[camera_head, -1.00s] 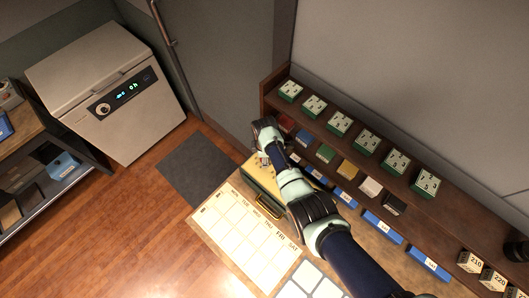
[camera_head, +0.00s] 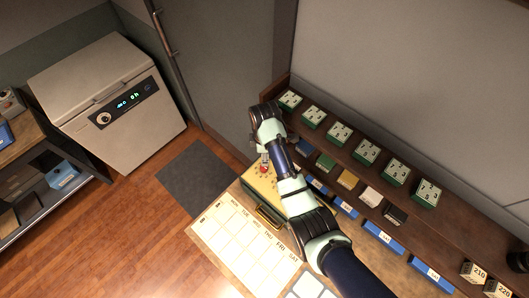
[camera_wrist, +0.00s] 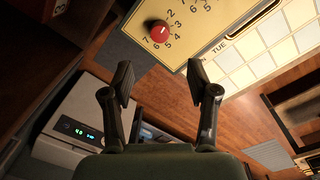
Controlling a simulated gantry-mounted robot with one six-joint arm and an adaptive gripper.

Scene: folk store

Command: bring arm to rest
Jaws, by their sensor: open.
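My gripper (camera_wrist: 160,88) is open and empty in the wrist view, its two fingers spread apart. Below it is a yellow-topped box with a red knob (camera_wrist: 159,31) and a ring of printed numbers. In the head view my arm reaches over the counter from the lower right. The gripper end (camera_head: 264,158) hangs above the yellow-topped box (camera_head: 259,188), beside the shelf, and the arm covers part of the box. The fingers are small there and partly hidden.
A weekday calendar sheet (camera_head: 240,243) lies on the counter in front of the box. A shelf with green numbered blocks (camera_head: 339,133), coloured boxes and blue labelled bins (camera_head: 383,237) runs along the wall. A chest appliance (camera_head: 110,95) stands at left. The floor by the dark mat (camera_head: 196,178) is clear.

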